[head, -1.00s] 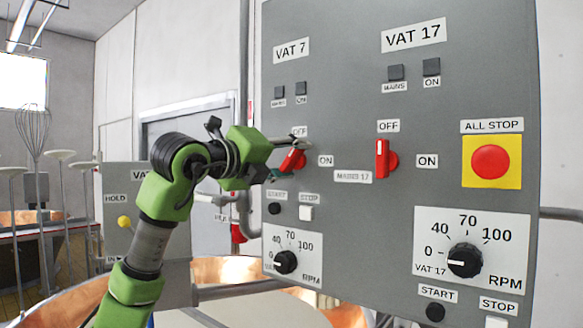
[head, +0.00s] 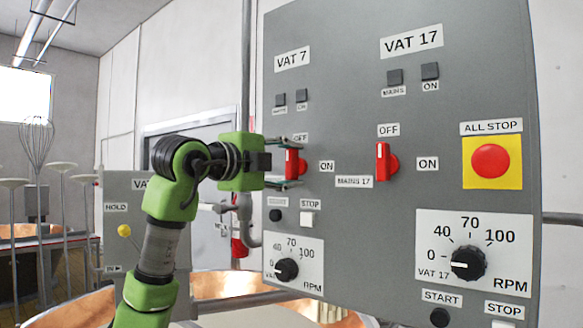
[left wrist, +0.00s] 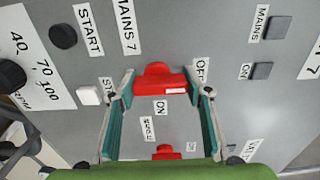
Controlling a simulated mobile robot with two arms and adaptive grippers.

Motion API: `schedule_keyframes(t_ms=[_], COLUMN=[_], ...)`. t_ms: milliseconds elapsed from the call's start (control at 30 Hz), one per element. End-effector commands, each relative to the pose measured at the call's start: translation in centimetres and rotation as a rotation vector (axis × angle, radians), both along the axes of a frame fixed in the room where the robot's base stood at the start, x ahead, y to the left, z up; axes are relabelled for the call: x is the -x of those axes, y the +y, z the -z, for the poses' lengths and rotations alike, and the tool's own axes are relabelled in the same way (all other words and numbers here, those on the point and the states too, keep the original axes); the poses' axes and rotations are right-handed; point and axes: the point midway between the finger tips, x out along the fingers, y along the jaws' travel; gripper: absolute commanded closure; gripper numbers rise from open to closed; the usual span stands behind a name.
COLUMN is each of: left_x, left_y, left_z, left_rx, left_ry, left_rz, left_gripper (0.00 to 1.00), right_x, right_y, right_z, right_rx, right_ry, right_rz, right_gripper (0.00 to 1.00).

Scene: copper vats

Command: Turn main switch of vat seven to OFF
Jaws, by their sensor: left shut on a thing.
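The vat 7 main switch (head: 292,162) is a red rotary knob under the VAT 7 label (head: 292,59), with an OFF label above it and an ON label (head: 326,166) to its right. Its handle stands upright, toward OFF. My left gripper (head: 289,163) is shut on this knob, one finger above and one below. In the left wrist view the knob (left wrist: 160,79) lies between the teal finger pads, its white mark toward the OFF label (left wrist: 200,70). The fingers partly cover the OFF label in the head view. My right gripper is not in view.
The vat 17 switch (head: 383,162), also red and upright, sits to the right on the same grey panel (head: 350,235). The ALL STOP button (head: 490,161) is farther right. START and STOP buttons and a speed dial (head: 286,270) lie below the gripper. Copper vats stand below.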

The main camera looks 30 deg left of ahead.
Motion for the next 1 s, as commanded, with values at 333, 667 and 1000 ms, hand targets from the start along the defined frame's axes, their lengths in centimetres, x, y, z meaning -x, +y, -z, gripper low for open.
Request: schedule_keyframes(t_ms=[333, 667, 1000], left_x=[0.04, 0.02, 0.53], left_y=[0.13, 0.1, 0.13], left_z=[-0.08, -0.05, -0.03], left_rx=[0.022, 0.021, 0.018], left_ry=[0.0, 0.001, 0.0], left_rz=[-0.003, -0.002, -0.001], left_gripper=[0.76, 0.38, 0.38], right_x=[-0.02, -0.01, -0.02], right_y=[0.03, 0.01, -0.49], right_z=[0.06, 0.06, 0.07], right_rx=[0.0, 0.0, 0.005], right_ry=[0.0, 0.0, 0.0], right_rz=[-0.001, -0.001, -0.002], right_gripper=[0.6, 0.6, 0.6])
